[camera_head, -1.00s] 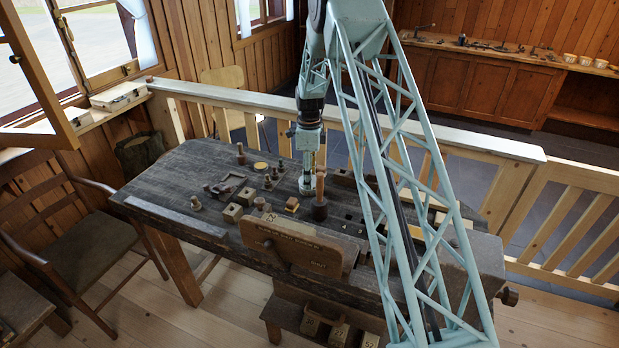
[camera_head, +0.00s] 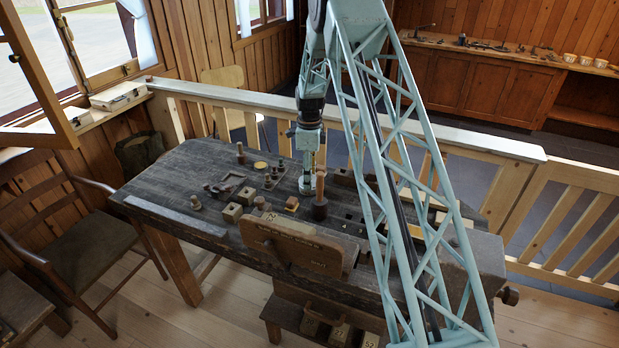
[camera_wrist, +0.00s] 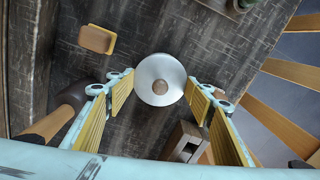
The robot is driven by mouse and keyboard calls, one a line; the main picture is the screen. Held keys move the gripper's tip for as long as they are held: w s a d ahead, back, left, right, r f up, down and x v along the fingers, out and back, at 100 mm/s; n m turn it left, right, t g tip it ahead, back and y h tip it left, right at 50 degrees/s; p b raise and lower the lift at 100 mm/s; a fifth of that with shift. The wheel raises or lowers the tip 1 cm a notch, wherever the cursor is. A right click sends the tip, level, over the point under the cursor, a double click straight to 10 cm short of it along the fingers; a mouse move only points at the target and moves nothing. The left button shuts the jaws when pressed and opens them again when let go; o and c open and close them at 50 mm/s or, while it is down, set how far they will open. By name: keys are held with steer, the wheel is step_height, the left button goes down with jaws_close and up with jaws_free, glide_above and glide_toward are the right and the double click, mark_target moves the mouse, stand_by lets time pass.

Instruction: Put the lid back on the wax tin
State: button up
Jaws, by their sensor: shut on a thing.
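The lid (camera_wrist: 152,72) is a round, pale silver disc with a small brown knob in its middle. In the wrist view it lies between the two yellow-padded fingers of my gripper (camera_wrist: 162,84), whose tips meet its rim on both sides. In the head view my gripper (camera_head: 308,172) points straight down over the bench, with a pale silver round piece (camera_head: 306,185) at its tips, low at the bench top. I cannot tell the lid from the wax tin there. The lid hides whatever is under it.
A dark-headed mallet (camera_head: 320,209) with an upright wooden handle stands close by on the dark bench (camera_head: 160,180). Several small turned pieces lie left. A upright wooden board (camera_head: 290,243) stands in front.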

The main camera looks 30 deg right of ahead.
stand_by(0.8)
steer(key=o, duration=0.8)
steer(key=o, duration=0.5)
steer(key=shift+r, duration=0.2)
steer(key=shift+r+p, duration=1.05)
steer(key=shift+r, duration=2.25)
steer(key=shift+c, duration=0.9)
